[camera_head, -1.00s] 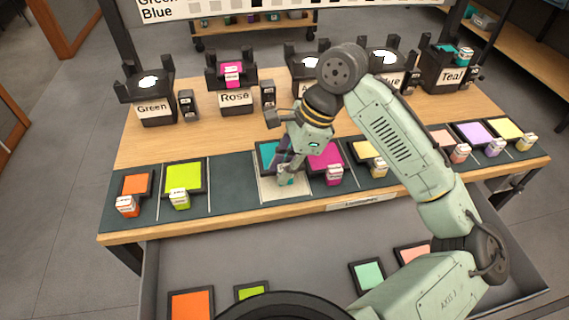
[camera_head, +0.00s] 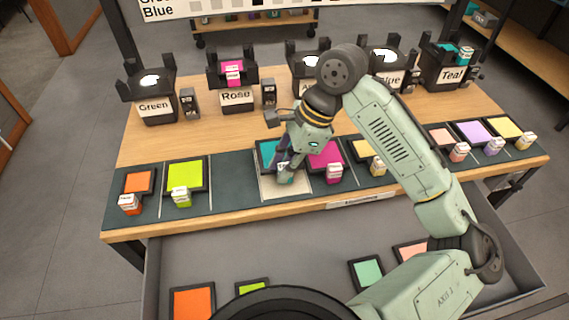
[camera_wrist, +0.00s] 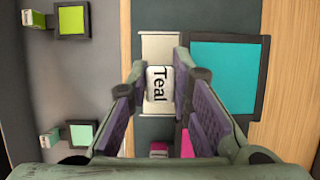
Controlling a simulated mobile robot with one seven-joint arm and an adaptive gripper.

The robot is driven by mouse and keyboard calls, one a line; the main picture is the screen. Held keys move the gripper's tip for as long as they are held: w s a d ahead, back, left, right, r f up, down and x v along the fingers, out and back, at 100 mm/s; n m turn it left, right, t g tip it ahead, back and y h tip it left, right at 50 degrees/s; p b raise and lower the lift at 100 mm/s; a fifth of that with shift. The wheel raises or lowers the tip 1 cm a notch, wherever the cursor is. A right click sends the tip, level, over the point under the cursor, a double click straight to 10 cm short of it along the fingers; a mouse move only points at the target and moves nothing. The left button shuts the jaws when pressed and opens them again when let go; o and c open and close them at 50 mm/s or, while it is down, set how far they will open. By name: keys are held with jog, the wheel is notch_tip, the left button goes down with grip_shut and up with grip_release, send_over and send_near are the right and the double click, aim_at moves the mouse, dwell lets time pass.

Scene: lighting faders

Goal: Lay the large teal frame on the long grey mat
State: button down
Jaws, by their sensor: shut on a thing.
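The large teal frame (camera_head: 266,152) has a dark border and a teal pane. A white tab marked "Teal" (camera_wrist: 158,84) lies between my fingers. My gripper (camera_head: 286,174) is shut on this tab and points down over the front part of the table. In the wrist view the frame (camera_wrist: 226,74) extends to the right of the fingers. The long grey mat (camera_head: 232,182) runs along the table front, and the frame is over a pale panel (camera_head: 285,190) on it. My gripper hides part of the frame, and I cannot tell whether it touches the mat.
A magenta frame (camera_head: 325,155) sits close to the right, and a yellow-green frame (camera_head: 185,174) lies further left. Bare mat lies between the yellow-green frame and the pale panel. Labelled stands, such as Rose (camera_head: 236,97), line the back. An open drawer (camera_head: 230,255) holds other frames.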

jog(key=shift+f+b, duration=0.3)
jog(key=shift+f, duration=1.1)
jog(key=c, duration=1.4)
grip_release()
jog(key=shift+o, duration=0.2)
jog(key=s+a+r+p+v, duration=0.1)
jog(key=p+v, duration=0.7)
jog(key=v, duration=1)
jog(key=shift+w+a+r, duration=0.3)
jog(key=shift+a+r, duration=0.05)
jog(key=shift+a, duration=0.4)
